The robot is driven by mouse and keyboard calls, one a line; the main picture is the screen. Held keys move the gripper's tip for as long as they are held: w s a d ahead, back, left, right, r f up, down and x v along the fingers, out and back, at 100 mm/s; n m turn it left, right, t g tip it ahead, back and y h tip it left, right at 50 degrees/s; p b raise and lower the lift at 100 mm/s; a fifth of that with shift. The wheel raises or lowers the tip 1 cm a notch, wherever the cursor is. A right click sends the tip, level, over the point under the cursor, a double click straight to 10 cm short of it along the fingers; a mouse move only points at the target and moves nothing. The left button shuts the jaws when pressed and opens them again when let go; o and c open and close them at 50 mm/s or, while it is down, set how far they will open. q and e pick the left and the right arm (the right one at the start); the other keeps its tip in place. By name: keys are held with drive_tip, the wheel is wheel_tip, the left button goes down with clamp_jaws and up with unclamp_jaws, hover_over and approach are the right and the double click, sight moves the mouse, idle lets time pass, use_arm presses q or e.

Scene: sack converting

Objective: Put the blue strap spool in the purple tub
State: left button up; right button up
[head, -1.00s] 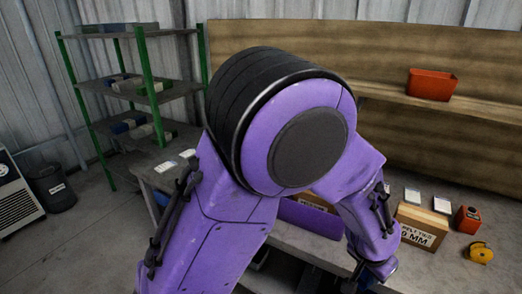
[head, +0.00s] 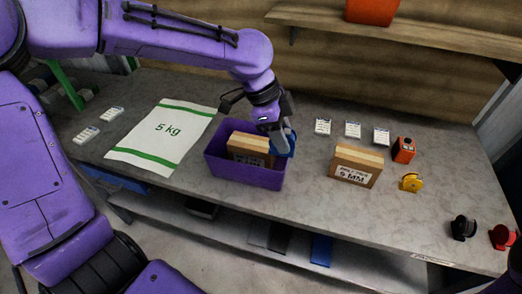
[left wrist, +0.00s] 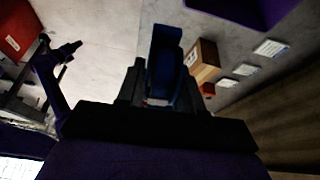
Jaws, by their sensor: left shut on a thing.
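The purple tub (head: 240,172) stands on the table with a cardboard box (head: 248,147) inside it. My left gripper (head: 279,138) is shut on the blue strap spool (head: 287,146). In the head view the spool overlaps the tub's right back corner; its exact height is hard to tell. In the left wrist view the spool (left wrist: 164,62) sits between the dark fingers, and the tub (left wrist: 235,10) shows apart from it at the top. A dark shape at the left of the wrist view may be my right gripper; its jaws are unclear.
A white 5 kg sack (head: 165,133) lies left of the tub. Right of it stand a cardboard box (head: 355,166), an orange item (head: 403,150), a yellow tape measure (head: 411,182), a black spool (head: 463,228) and a red spool (head: 502,237). White cards lie behind.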

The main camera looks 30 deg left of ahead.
use_arm(q)
drive_tip(key=shift+w+a+r+m, duration=0.2)
drive_tip(key=shift+a+r+m, duration=0.05)
drive_tip(key=shift+r+m, duration=0.15)
drive_tip(key=w+a+f+p, duration=0.1)
drive_tip(key=a+f, duration=0.3)
drive_tip(key=w+a+f+p, duration=0.1)
drive_tip(key=a+f+p, duration=0.1)
drive_tip(key=a+f, duration=0.2)
drive_tip(key=w+a+f+p, duration=0.2)
drive_tip(key=a+f, duration=0.2)
drive_tip(key=a, duration=0.1)
drive_tip(key=shift+f, duration=0.4)
drive_tip(key=shift+d+f, duration=0.1)
drive_tip(key=shift+f, duration=0.1)
drive_tip(key=shift+f, duration=0.4)
drive_tip(key=o, duration=1)
drive_tip(key=shift+o, duration=0.2)
drive_tip(key=shift+r, duration=0.1)
